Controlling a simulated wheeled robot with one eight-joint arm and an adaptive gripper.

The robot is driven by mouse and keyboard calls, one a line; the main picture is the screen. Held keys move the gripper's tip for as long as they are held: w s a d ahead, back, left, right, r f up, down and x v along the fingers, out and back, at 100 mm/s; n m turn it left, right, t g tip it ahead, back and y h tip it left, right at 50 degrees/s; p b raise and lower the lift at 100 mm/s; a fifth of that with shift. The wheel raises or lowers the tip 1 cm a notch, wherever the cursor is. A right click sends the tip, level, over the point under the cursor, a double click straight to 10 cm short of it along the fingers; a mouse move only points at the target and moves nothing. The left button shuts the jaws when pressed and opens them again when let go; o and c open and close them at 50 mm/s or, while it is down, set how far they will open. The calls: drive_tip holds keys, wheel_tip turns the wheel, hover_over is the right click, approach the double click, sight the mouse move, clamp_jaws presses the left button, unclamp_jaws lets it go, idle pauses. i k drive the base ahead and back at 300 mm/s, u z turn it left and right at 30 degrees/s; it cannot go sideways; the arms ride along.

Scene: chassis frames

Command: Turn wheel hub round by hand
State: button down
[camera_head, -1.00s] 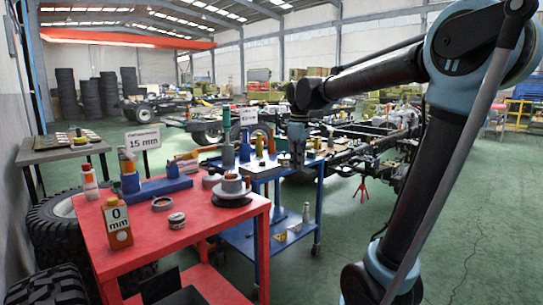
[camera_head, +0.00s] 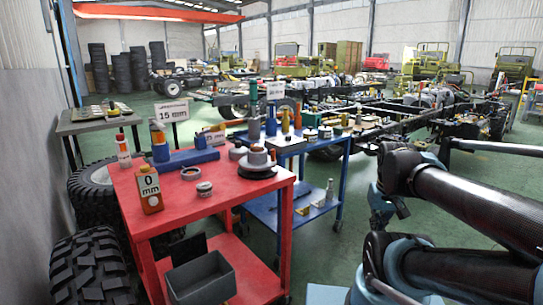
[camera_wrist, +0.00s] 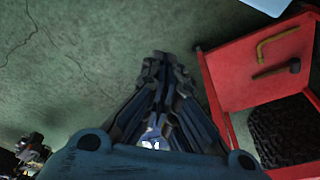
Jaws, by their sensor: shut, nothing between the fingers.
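The wheel hub (camera_head: 257,161), a grey stepped piece on a dark round base, sits on the right part of the red table's top in the head view. My gripper (camera_wrist: 163,60) is shut and empty in the wrist view, its fingers together above the green floor. In the head view my arm reaches in from the right, with its wrist end low and well to the right of the hub. The fingers are not clear there. The hub does not show in the wrist view.
The red table (camera_head: 215,211) also bears a 0 mm bottle (camera_head: 149,190), grey rings and a blue block. A blue trolley (camera_head: 290,146) with bottles stands behind it. A tyre (camera_wrist: 283,130) and a red surface with tools show in the wrist view. Floor between arm and table is clear.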

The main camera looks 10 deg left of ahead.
sight(253, 162)
drive_tip(key=u, duration=0.75)
drive_tip(key=k, duration=0.8)
drive_tip(key=z, duration=0.75)
drive_tip(key=i, duration=0.5)
drive_tip(key=z, duration=0.05)
